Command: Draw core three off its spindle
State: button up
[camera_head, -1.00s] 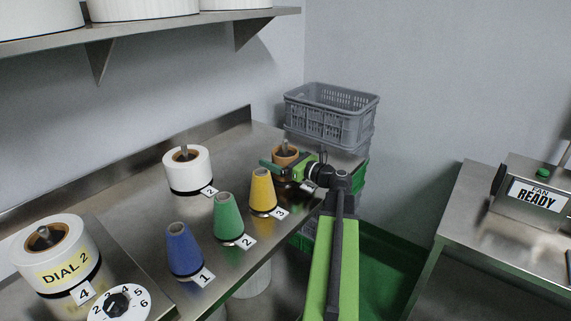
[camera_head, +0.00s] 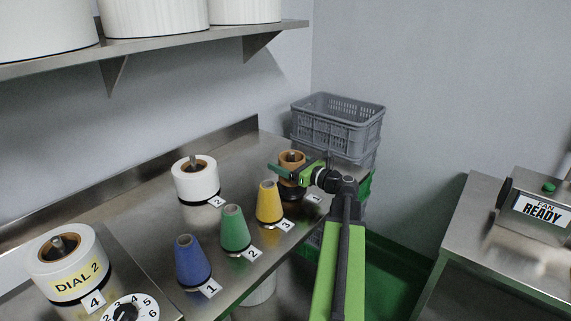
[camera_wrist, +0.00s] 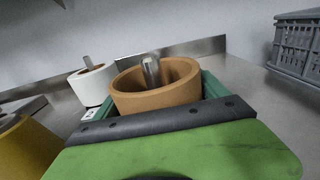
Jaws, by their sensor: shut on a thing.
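A brown cardboard core (camera_head: 291,158), an open hollow ring, is at the far right end of the steel bench. My gripper (camera_head: 288,170) is shut on it from the right, with green fingers along its sides. The core appears raised above the dark base (camera_head: 291,193) of its spindle. In the wrist view the core (camera_wrist: 150,98) fills the jaws, and the metal spindle (camera_wrist: 151,72) still stands up inside it. The number tag (camera_head: 314,198) beside the base is too small to read surely. The core's lower part is hidden by my gripper in the wrist view.
A white roll (camera_head: 195,182) on a spindle stands to the left. Yellow (camera_head: 269,203), green (camera_head: 235,229) and blue (camera_head: 191,262) cones line the front of the bench. Grey crates (camera_head: 338,122) are stacked behind. A back ledge (camera_head: 258,133) edges the bench.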

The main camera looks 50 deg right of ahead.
notch_tip(320, 180, up, 8)
jog(key=p, duration=0.6)
jog(key=shift+f, duration=0.2)
jog(key=shift+r+p, duration=0.65)
jog(key=shift+p, duration=0.05)
